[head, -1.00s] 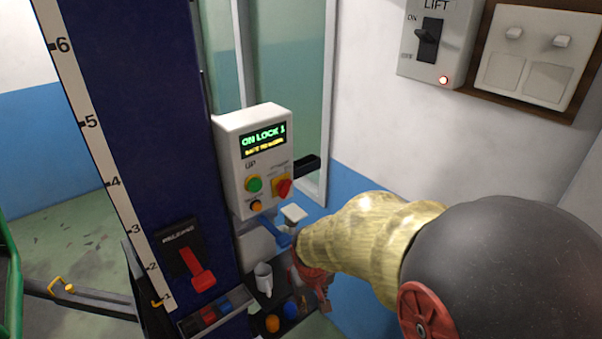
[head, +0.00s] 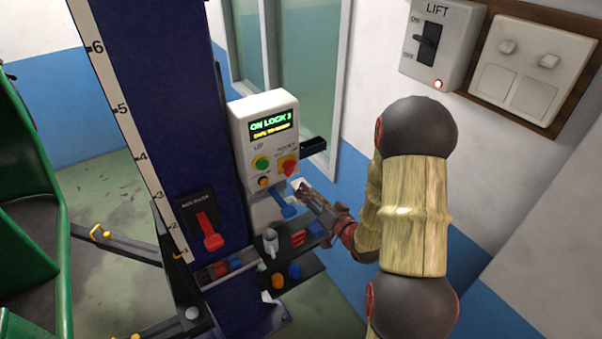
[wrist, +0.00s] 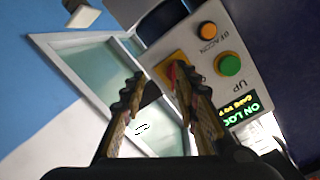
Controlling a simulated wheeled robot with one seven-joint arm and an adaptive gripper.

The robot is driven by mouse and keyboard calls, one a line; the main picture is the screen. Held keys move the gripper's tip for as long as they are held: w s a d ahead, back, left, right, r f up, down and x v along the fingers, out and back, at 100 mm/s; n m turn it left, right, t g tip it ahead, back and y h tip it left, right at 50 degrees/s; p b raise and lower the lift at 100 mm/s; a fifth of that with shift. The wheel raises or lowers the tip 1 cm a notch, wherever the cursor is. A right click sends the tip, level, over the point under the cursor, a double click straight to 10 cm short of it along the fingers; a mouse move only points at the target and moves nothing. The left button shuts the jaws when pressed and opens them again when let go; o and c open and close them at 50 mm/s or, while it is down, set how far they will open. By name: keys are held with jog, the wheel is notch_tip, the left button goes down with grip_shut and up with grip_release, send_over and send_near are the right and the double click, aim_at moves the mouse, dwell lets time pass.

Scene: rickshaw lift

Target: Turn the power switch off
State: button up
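A red rotary switch on a yellow plate (head: 287,165) sits on the white control box (head: 241,133). In the wrist view the yellow plate (wrist: 185,66) is partly hidden behind my right finger, and the knob is mostly covered. A wall box marked LIFT has a black ON/OFF lever (head: 427,44) and a lit red lamp (head: 438,84). I cannot read which switch is labelled power. My gripper (head: 304,190) is just below and right of the rotary switch; the wrist view shows it (wrist: 159,78) open, fingers apart and empty. Contact with the knob cannot be told.
The control box has a green button (head: 261,163), an orange button (head: 264,182) and a lit display (head: 273,126). A blue column (head: 150,90) with a red lever stands left.

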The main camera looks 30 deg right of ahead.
aim_at(293, 170)
jog(key=shift+m+t, duration=0.4)
jog(key=shift+t, duration=0.3)
jog(key=shift+w+a+r+p, duration=0.15)
jog(key=shift+w+r+p, duration=0.25)
jog(key=shift+w, duration=0.95)
jog(key=shift+w+a+r+p, duration=0.15)
jog(key=shift+w+r, duration=0.45)
jog(key=shift+w, duration=0.8)
jog(key=shift+w+a+r+p, duration=0.1)
jog(key=shift+w+r+p, duration=0.3)
jog(key=shift+w, duration=0.95)
jog(key=shift+r, duration=0.1)
jog(key=shift+c, duration=0.2)
grip_shut()
